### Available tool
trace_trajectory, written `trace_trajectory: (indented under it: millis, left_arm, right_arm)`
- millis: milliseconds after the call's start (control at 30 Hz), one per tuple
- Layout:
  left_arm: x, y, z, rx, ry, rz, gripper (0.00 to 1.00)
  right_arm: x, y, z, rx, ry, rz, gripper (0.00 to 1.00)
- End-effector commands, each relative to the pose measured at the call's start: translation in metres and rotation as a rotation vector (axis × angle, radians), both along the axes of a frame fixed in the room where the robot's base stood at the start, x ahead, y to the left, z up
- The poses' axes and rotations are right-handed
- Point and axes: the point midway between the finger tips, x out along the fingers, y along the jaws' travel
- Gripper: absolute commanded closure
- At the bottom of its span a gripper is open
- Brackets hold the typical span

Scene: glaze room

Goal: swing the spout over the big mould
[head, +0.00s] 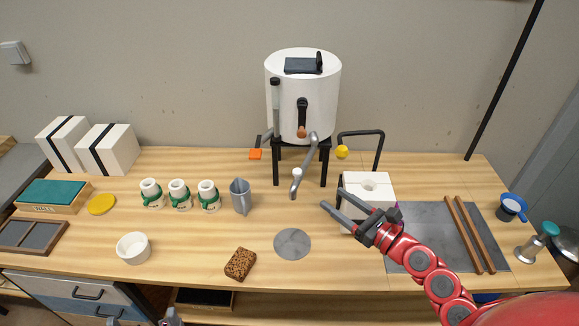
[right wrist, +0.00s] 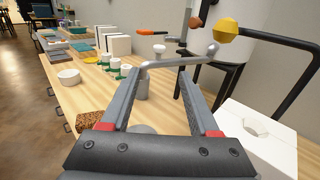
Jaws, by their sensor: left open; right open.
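The grey metal spout (head: 306,157) reaches forward from the white tank (head: 290,95). Its bent-down end hangs above the table, left of the big mould, not over it. The big mould (head: 378,183) is a white block with a pour hole on top; it also shows in the right wrist view (right wrist: 272,148). My right gripper (head: 330,206) is open and empty, in front of the mould and right of the spout's end. In the right wrist view the spout (right wrist: 180,60) crosses beyond the open fingertips.
A grey jug (head: 240,196) and several small white moulds with green bands (head: 180,195) stand left of the spout. A grey disc (head: 292,243) and a brown sponge (head: 240,264) lie in front. A black bent bar with a yellow knob (head: 342,152) rises behind the big mould.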

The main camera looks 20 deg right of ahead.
Motion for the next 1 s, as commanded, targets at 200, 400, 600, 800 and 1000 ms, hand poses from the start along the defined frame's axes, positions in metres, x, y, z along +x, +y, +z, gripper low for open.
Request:
trace_trajectory:
  millis: [200,400,600,800,1000]
  left_arm:
    - [0.0,0.0,0.012,0.0,0.0,0.0,0.0]
    - [0.0,0.0,0.028,0.0,0.0,0.0,0.0]
    - [0.0,0.0,0.045,0.0,0.0,0.0,0.0]
    - [0.0,0.0,0.057,0.0,0.0,0.0,0.0]
    - [0.0,0.0,0.062,0.0,0.0,0.0,0.0]
  right_arm:
    - [0.024,0.015,0.003,0.007,0.001,0.007,0.38]
    - [0.057,0.032,0.005,0.011,0.002,0.009,0.38]
    - [0.097,0.053,0.007,0.014,0.001,0.009,0.38]
    - [0.131,0.069,0.004,0.015,0.002,0.007,0.38]
    - [0.149,0.078,0.002,0.012,0.001,0.006,0.38]
